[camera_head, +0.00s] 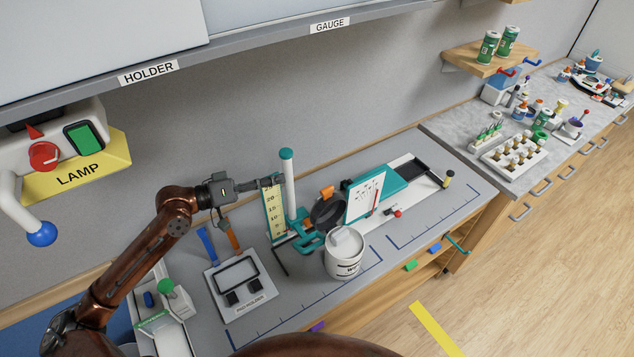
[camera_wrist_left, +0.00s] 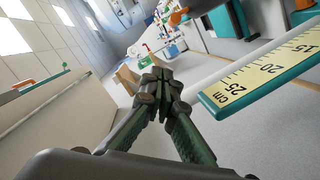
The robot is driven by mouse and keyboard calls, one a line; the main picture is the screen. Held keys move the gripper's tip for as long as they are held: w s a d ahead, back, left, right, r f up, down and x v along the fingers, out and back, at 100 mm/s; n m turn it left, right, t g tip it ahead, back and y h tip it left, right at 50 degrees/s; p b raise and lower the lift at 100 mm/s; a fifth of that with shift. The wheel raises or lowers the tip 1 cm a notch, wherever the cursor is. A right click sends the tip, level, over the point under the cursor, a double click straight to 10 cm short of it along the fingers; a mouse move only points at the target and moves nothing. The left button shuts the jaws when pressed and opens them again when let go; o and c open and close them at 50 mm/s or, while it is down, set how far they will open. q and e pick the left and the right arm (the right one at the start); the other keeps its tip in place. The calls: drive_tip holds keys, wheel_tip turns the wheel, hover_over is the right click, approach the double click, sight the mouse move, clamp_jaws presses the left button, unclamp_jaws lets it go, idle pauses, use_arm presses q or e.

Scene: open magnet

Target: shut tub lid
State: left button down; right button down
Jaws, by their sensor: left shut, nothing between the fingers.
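The white tub (camera_head: 344,264) stands on the bench in the head view, with a pale blocky thing showing at its top. A dark round disc (camera_head: 328,213) with an orange tab stands tilted up just behind it; it looks like the raised lid, though the hinge is not clear. My left gripper (camera_head: 277,182) is shut and empty, left of and above the disc, by the teal-capped post. Its closed fingertips (camera_wrist_left: 158,82) also show in the left wrist view. I cannot tell whether they touch the post. My right gripper is not in view.
The yellow height scale (camera_head: 274,211) and teal-capped white post (camera_head: 289,182) stand close to my left gripper. A teal and white board (camera_head: 371,193) stands right of the tub. A holder plate (camera_head: 239,284) lies front left. Bench around the blue lines at right is partly clear.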

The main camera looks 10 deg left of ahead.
use_arm(q)
drive_tip(key=w+d+f+p, duration=0.3)
drive_tip(key=w+d+f, duration=0.2)
drive_tip(key=d, duration=0.5)
drive_tip(key=shift+w+f, duration=0.25)
drive_tip(key=shift+f, duration=0.05)
drive_tip(key=shift+r+p, duration=0.1)
drive_tip(key=shift+p, duration=0.25)
